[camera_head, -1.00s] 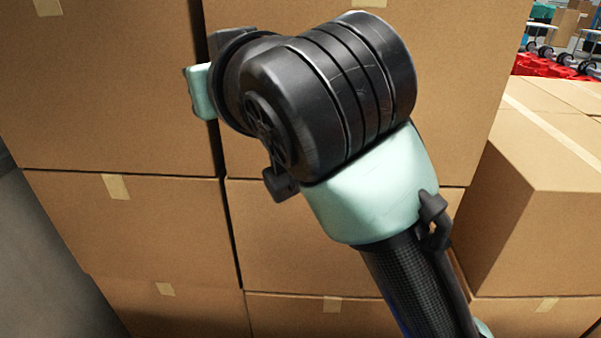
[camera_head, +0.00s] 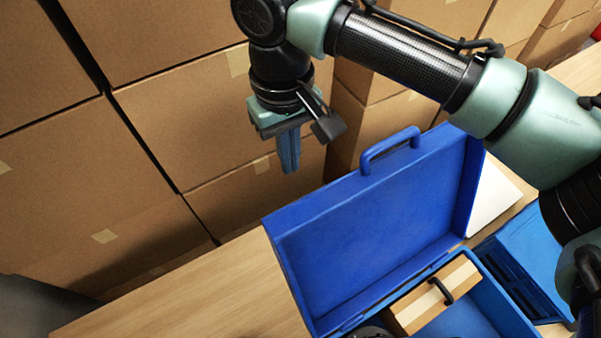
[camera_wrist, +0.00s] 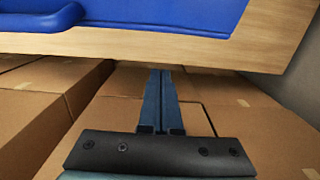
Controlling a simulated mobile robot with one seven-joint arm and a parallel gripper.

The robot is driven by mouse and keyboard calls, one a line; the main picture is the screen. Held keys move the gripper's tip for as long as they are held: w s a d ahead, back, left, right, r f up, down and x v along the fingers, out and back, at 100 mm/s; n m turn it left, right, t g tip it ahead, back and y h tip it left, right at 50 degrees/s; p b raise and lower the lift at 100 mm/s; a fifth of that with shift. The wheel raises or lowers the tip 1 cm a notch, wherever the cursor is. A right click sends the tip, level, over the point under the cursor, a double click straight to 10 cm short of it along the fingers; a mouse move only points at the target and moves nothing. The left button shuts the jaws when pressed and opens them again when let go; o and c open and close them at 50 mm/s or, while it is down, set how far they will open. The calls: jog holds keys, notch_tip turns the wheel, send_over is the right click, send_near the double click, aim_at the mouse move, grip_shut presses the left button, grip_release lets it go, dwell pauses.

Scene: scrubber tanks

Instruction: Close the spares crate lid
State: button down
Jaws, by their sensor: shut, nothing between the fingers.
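The blue spares crate lid (camera_head: 370,215) stands open and raised, tilted up from the crate, with a handle (camera_head: 390,150) on its upper edge. The open crate (camera_head: 490,290) is below it at the bottom right of the head view. My gripper (camera_head: 289,170) hangs fingers down behind the lid's upper left, apart from it, shut and empty. In the wrist view the closed fingers (camera_wrist: 161,75) point toward the table edge. The lid (camera_wrist: 170,14) and its handle (camera_wrist: 45,18) show at the top of that view.
A wooden box with a dark handle (camera_head: 410,305) sits in the crate. Another blue container (camera_head: 530,255) stands to the right, near a white sheet (camera_head: 494,200). Stacked cardboard boxes (camera_head: 190,120) rise behind the wooden table (camera_head: 200,300). The table is bare left of the lid.

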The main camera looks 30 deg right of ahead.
jog(key=shift+s+f+p, duration=0.25)
jog(key=shift+s+p, duration=0.15)
jog(key=shift+s, duration=0.25)
jog(key=shift+s+f+p, duration=0.2)
jog(key=shift+s+p, duration=0.15)
jog(key=shift+s, duration=0.3)
jog(key=shift+s+f+p, duration=0.25)
jog(key=shift+s+p, duration=0.15)
jog(key=shift+s, duration=0.25)
jog(key=shift+d, duration=0.1)
